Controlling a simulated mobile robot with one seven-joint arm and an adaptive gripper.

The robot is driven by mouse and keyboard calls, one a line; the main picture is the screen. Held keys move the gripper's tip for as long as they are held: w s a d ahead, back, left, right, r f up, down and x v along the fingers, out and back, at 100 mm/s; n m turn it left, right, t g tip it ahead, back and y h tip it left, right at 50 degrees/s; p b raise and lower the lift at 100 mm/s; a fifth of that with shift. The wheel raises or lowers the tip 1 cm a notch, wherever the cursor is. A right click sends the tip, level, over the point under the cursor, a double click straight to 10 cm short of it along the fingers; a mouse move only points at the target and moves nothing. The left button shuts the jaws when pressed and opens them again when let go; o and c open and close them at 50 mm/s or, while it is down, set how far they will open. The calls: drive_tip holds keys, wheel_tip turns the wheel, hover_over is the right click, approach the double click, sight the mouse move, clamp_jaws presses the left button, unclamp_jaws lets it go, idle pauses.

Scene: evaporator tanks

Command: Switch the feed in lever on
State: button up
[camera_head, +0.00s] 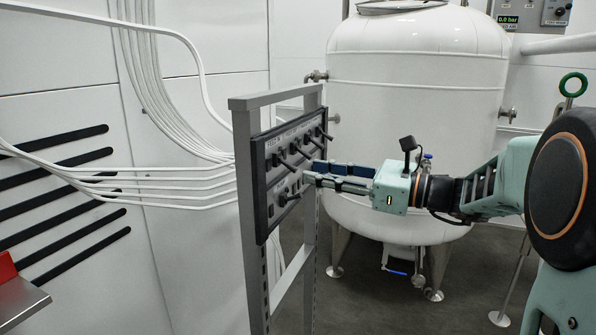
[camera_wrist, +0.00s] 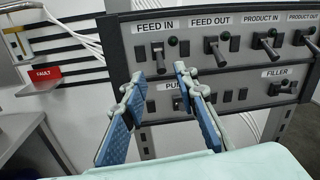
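The feed in lever (camera_wrist: 160,60) is a dark lever with a grey tip, under the FEED IN label (camera_wrist: 155,27) at the upper left of the control panel (camera_wrist: 125,60). It sticks out and points downward in the wrist view. My gripper (camera_wrist: 157,84) is open and empty. Its two blue-padded fingers point at the panel, with their tips a little below the lever and to either side of it; I see no clear contact. In the head view my gripper (camera_head: 309,172) is close in front of the panel (camera_head: 262,190), to the right of the levers.
The feed out lever (camera_wrist: 214,52), product in lever (camera_wrist: 266,48) and product out lever (camera_wrist: 308,40) stand in a row to the right. A filler lever (camera_wrist: 280,88) is below. The PUMP label is partly hidden by a finger. A white tank (camera_head: 415,90) stands behind.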

sight(296, 168)
drive_tip(key=x, duration=0.5)
drive_tip(key=shift+w+a, duration=0.15)
drive_tip(key=shift+a, duration=0.1)
clamp_jaws()
